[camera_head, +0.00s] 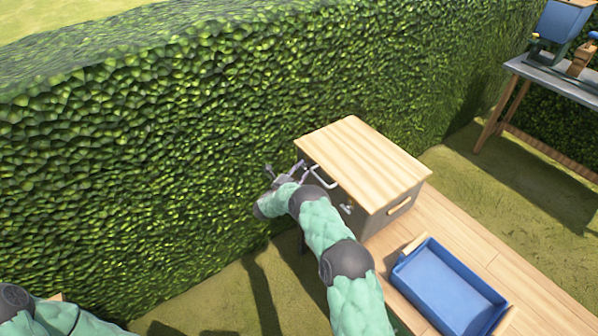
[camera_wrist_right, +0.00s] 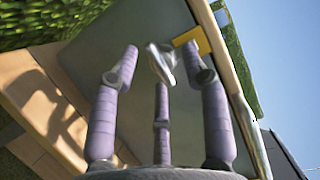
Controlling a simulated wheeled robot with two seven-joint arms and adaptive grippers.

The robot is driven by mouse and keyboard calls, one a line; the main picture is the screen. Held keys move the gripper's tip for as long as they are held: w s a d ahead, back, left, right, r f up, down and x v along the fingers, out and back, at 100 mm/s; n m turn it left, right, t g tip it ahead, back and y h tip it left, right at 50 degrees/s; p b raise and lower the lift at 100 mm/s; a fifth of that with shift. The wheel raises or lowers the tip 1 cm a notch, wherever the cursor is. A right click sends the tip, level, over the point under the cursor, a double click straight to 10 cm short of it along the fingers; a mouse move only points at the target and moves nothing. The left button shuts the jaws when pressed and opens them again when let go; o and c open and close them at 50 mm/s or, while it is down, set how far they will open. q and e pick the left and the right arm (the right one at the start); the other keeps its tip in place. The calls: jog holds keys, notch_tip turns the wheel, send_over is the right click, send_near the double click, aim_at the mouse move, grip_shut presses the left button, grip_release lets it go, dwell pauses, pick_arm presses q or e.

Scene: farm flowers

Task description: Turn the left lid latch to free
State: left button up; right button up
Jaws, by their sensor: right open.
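The box (camera_head: 372,222) has a grey body and a pale wooden lid (camera_head: 365,160). My right gripper (camera_head: 300,171) is at the box's left end, just below the lid edge, with its fingers spread. In the right wrist view, my open right gripper (camera_wrist_right: 160,70) faces the grey box wall (camera_wrist_right: 130,25). A silvery lid latch (camera_wrist_right: 161,64) shows between its fingertips, beside a yellow-brown block (camera_wrist_right: 192,40). Whether a finger touches the latch is unclear. Another small metal latch (camera_head: 346,208) shows on the same side of the box in the head view. My left gripper is out of view.
A blue tray (camera_head: 402,277) lies on the wooden deck (camera_head: 470,235) in front of the box. A tall hedge (camera_head: 130,140) stands close behind the box and my right gripper. A workbench (camera_head: 560,83) with tools stands at the far right.

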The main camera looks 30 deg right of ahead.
jog(key=shift+c, duration=0.3)
grip_shut()
